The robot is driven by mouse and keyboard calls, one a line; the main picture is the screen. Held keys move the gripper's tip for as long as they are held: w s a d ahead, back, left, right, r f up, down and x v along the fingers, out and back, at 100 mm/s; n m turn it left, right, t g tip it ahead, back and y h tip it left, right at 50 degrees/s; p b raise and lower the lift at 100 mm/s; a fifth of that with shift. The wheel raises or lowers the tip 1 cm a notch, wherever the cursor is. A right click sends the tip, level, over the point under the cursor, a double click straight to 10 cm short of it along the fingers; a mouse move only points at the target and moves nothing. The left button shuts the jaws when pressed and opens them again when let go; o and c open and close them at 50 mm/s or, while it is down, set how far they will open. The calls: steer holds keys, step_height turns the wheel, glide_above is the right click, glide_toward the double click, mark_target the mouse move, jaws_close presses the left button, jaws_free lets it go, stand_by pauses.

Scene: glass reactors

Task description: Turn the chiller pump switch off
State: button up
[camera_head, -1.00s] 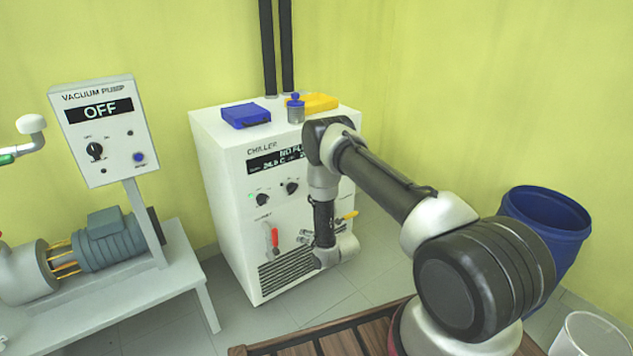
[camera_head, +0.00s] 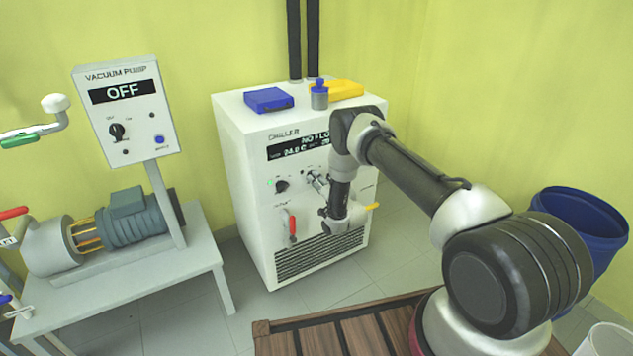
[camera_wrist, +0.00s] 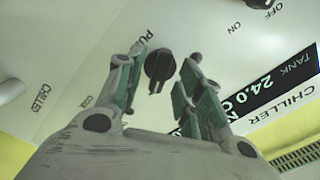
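The white chiller (camera_head: 245,170) stands against the back wall, its display (camera_head: 300,146) lit with "NO FLO..." and a 24.0 C tank reading. In the wrist view a black knob (camera_wrist: 158,67) beside the partly covered "PU..." lettering lies between the fingertips of my gripper (camera_wrist: 163,68). The fingers are open, with gaps on both sides of the knob. In the head view my gripper (camera_head: 317,181) is at the chiller's front and hides this knob. Another black knob (camera_head: 281,186) with a green light is left of it.
Below the knobs are a red-handled valve (camera_head: 292,227) and a yellow handle (camera_head: 372,206). A blue case (camera_head: 269,99), a small bottle (camera_head: 319,96) and a yellow item (camera_head: 346,89) are on top. The vacuum pump panel (camera_head: 128,125) stands left, reading OFF.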

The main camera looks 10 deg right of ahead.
steer(key=shift+w+a, duration=0.1)
steer(key=shift+w, duration=0.25)
jaws_close()
steer(key=shift+n, duration=0.4)
steer(key=n, duration=1.1)
stand_by(0.5)
